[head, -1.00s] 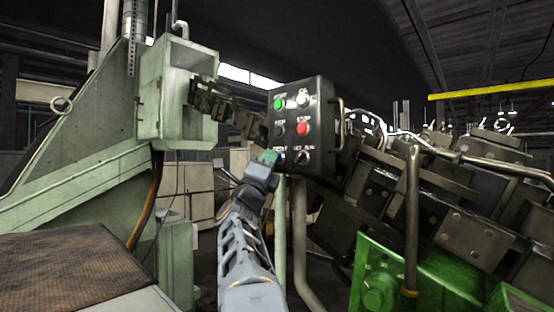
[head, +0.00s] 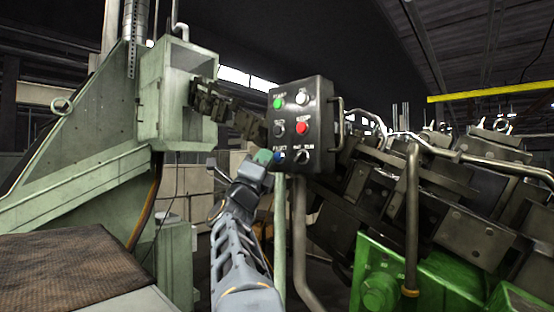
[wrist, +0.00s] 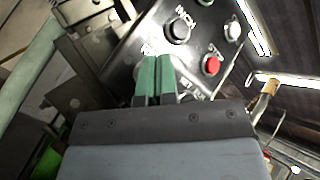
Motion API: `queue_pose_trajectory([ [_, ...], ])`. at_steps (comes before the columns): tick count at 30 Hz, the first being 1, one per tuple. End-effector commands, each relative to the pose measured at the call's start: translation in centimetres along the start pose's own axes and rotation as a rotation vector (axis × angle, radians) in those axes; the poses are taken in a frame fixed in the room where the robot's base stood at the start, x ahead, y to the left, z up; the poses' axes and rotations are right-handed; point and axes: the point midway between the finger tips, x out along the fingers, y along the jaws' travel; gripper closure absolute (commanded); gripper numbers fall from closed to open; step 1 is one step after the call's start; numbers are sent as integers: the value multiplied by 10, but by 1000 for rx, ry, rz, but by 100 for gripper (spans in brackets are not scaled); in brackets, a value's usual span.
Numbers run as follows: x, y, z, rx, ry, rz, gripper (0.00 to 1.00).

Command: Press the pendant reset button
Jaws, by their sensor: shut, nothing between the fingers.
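The black pendant box (head: 316,112) stands on a post in the middle of the head view, its buttons facing me. The blue reset button (head: 279,157) is at the lower left of its panel. My gripper (head: 263,157) has its green fingertips just left of that button, with a small gap in the picture. In the wrist view the two green fingers of my gripper (wrist: 156,65) are side by side, shut and empty. They point at the pendant panel (wrist: 143,38) and hide the reset button there. Whether they touch the panel cannot be told.
The red stop button (head: 302,128) is above and right of the blue one. A black button (head: 279,130), a green button (head: 278,103), a white button (head: 302,98) and a selector knob (head: 301,156) share the panel. Dark machinery (head: 450,210) fills the right; a green-grey machine frame (head: 85,195) stands left.

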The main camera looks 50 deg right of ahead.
Motion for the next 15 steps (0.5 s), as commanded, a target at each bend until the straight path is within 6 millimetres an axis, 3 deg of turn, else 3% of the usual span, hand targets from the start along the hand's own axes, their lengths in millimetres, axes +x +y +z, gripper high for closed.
queue_pose_trajectory([
  [15, -28, -18, 19, 2, -1, 0, 100],
])
